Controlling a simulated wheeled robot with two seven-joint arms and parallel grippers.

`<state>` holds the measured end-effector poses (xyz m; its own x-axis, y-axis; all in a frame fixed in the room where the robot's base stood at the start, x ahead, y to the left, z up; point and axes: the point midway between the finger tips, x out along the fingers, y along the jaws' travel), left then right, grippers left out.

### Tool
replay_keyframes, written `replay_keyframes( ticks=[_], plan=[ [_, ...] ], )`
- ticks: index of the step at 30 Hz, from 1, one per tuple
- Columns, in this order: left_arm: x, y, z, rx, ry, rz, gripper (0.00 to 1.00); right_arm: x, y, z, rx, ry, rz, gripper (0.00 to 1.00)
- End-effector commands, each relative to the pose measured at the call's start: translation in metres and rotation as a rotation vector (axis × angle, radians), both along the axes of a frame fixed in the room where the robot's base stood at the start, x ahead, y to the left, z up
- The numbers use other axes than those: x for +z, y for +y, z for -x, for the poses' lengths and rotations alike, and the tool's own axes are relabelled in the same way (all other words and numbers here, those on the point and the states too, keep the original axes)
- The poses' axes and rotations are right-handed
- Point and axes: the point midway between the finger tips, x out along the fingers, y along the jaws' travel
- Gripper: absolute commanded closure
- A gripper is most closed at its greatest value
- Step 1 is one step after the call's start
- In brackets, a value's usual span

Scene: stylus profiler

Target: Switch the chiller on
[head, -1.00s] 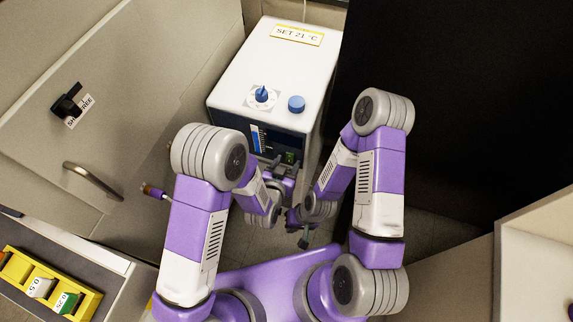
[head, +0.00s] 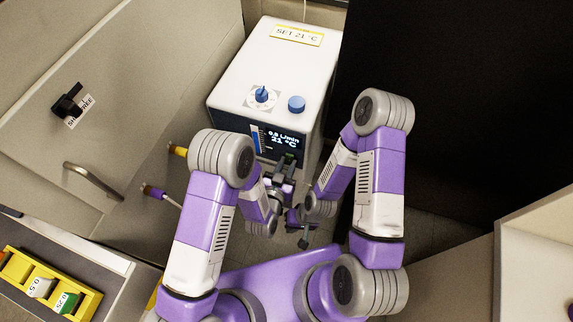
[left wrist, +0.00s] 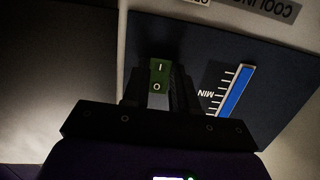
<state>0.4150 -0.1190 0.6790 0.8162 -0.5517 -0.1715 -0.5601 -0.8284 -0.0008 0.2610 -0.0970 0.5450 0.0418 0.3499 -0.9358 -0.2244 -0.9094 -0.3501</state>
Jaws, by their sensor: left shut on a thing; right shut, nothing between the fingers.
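The chiller (head: 228,85) is a white box with a dark front panel. Its display (head: 287,140) is lit and reads about 0.8 L/min and 21 °C. My left gripper (head: 286,163) is at the lower front panel and hides the power switch in the head view. In the left wrist view the green rocker switch (left wrist: 159,76), marked I and O, sits between the fingertips of my left gripper (left wrist: 158,90), which is shut on it. My right gripper (head: 304,240) is lower, shut and empty, apart from the chiller.
A blue dial (head: 262,95) and a blue cap (head: 296,104) are on the chiller's top, with a SET 21 °C label (head: 297,35). A black panel (head: 450,90) stands to the right. A cabinet handle (head: 93,181) and a yellow rack (head: 78,299) are at left.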

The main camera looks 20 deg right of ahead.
Motion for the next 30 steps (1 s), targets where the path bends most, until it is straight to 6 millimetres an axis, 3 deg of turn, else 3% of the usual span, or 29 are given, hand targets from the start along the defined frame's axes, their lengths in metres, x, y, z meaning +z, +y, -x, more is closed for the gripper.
replay_keyframes(
  ticks=[13, 14, 18, 30],
  plan=[
    [-0.0020, 0.0007, 0.0003, 0.001, -0.032, 0.022, 1.00, -0.0001, 0.0000, 0.0000, 0.000, 0.000, 0.000, 1.00],
    [-0.0020, 0.0007, 0.0003, 0.001, -0.032, 0.022, 0.69, -0.0001, 0.0000, 0.0000, 0.000, 0.000, 0.000, 1.00],
    [-0.0019, 0.0006, 0.0004, 0.001, -0.032, 0.022, 0.48, -0.0001, 0.0000, 0.0000, 0.000, 0.000, 0.000, 1.00],
    [-0.0004, 0.0032, 0.0040, -0.005, -0.032, 0.021, 0.47, 0.0000, 0.0000, 0.0000, 0.000, 0.000, 0.000, 1.00]
  ],
)
